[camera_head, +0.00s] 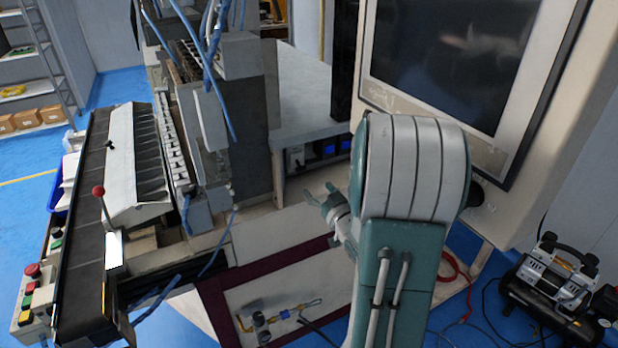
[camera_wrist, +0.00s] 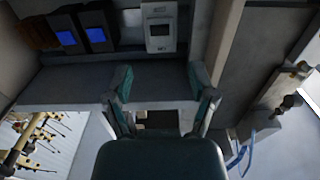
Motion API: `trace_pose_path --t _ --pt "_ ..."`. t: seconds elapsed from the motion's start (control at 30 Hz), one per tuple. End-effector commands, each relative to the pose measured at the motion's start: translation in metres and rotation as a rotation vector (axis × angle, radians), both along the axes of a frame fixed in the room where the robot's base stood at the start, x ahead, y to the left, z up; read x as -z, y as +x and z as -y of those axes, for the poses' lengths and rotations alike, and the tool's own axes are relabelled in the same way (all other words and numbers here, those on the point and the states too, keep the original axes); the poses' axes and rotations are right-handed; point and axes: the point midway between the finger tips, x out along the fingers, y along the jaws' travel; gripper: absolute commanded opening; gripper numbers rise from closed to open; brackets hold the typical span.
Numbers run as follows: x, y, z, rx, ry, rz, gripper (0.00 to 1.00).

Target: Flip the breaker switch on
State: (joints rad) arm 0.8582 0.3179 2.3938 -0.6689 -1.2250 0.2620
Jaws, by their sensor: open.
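A small white box that looks like the breaker (camera_wrist: 159,27) is set in a dark panel at the top middle of the wrist view. It also shows small in the head view (camera_head: 296,158), at the left of the panel. Its lever is too small and blurred to tell its position. My gripper (camera_wrist: 160,83) has its two green fingers spread, with nothing between them. It is in front of the breaker and apart from it, roughly in line with it in the wrist view. In the head view my gripper (camera_head: 323,195) is below and right of the breaker.
Two blue-lit displays (camera_head: 334,146) sit beside the breaker in the same panel. A light worktop (camera_head: 285,228) lies below. A large monitor (camera_head: 450,55) stands at right, above my arm. The winder machine with blue hoses (camera_head: 225,110) stands at left, close to the panel.

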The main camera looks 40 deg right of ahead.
Motion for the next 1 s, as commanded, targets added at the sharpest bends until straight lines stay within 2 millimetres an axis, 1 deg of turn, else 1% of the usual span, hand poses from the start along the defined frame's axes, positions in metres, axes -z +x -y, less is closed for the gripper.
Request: trace_pose_path --t 0.17,0.4,0.5,0.6,0.73,0.97,1.0 --pt "0.000 0.024 0.005 -0.003 -0.001 0.001 0.73" --pt "0.000 0.068 0.016 -0.002 -0.001 0.001 0.73" --pt "0.000 0.083 0.019 -0.002 -0.001 0.001 0.73" --pt "0.000 0.094 0.022 0.000 -0.001 0.001 0.73" --pt "0.000 0.101 0.024 0.000 0.000 0.001 0.73" --pt "-0.001 0.102 0.024 0.001 0.000 0.001 0.73" --pt "-0.001 0.102 0.024 0.001 0.000 0.001 0.68"
